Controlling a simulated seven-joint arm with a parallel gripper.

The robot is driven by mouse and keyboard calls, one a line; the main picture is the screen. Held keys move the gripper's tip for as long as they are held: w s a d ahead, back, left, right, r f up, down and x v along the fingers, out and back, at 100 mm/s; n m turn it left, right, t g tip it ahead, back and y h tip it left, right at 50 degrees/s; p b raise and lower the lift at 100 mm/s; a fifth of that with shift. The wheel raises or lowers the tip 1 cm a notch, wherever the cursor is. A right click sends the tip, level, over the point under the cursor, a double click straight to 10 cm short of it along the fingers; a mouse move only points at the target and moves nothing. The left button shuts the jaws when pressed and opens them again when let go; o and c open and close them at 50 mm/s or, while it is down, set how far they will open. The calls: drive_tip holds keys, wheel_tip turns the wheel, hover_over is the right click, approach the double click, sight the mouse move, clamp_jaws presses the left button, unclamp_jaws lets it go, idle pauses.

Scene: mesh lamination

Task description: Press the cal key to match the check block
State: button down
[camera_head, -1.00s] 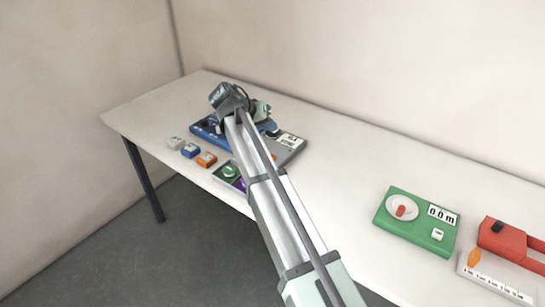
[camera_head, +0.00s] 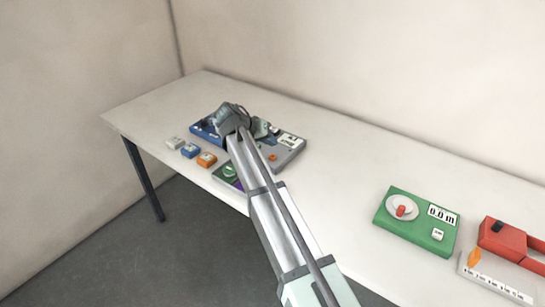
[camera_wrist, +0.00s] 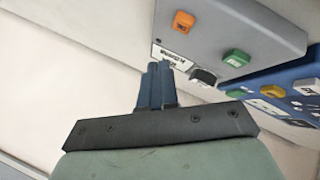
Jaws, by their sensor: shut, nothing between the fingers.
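My gripper (camera_wrist: 160,70) is shut and empty, its blue fingers together in the wrist view. The fingertips are beside the white display (camera_wrist: 172,58) of a grey device (camera_wrist: 225,18); I cannot tell whether they touch it. The device carries an orange key (camera_wrist: 183,21), a green key (camera_wrist: 236,58) and a dark knob (camera_wrist: 203,76). In the head view the grey device (camera_head: 286,155) is partly hidden by my arm. I cannot read which key is cal. A white block (camera_head: 174,143), a blue block (camera_head: 190,150) and an orange block (camera_head: 207,160) lie in a row; which is the check block is unclear.
A blue device (camera_wrist: 300,75) with several keys adjoins the grey one. A green device (camera_head: 415,237) with a dial and display stands at the right, beside a red device (camera_head: 502,240). A green-and-purple piece (camera_head: 230,172) lies at the table's front edge. The table between is clear.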

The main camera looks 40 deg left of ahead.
sight(270, 157)
drive_tip(key=shift+f, duration=1.45)
drive_tip(key=shift+f, duration=0.15)
idle(1.0)
drive_tip(key=shift+f, duration=0.3)
drive_tip(key=shift+f, duration=0.45)
idle(1.1)
drive_tip(key=shift+r, duration=0.9)
drive_tip(key=shift+r, duration=0.1)
drive_tip(key=shift+r, duration=2.4)
